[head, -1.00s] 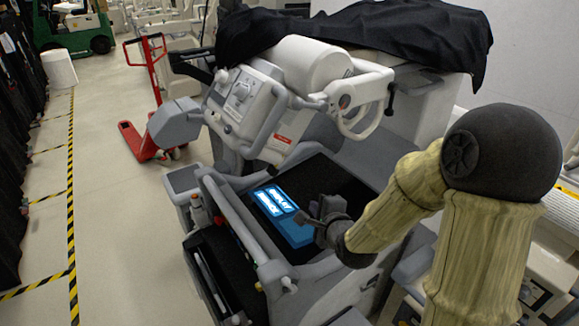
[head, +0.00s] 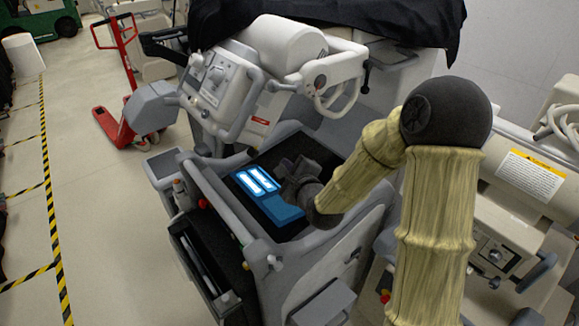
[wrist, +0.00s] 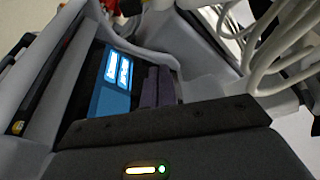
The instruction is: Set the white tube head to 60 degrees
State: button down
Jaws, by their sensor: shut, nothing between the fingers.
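My gripper (head: 290,172) is shut and empty. It is in front of and below the tube head, over the cart's dark top beside the lit blue screen (head: 262,187). In the wrist view its dark fingers (wrist: 158,85) are together, to the right of the screen. The tube head cannot be made out in the wrist view.
The black cover (head: 400,20) drapes the cart's back. A grey front handle rail (head: 225,215) edges the cart. A second cart (head: 500,235) stands close on the right. A red pallet jack (head: 115,125) stands behind left; the floor (head: 100,225) at left is clear.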

jog(key=w+a+r+p, duration=0.1)
jog(key=w+a+p, duration=0.3)
jog(key=shift+a, duration=0.3)
jog(key=shift+r, duration=0.2)
dwell(0.4)
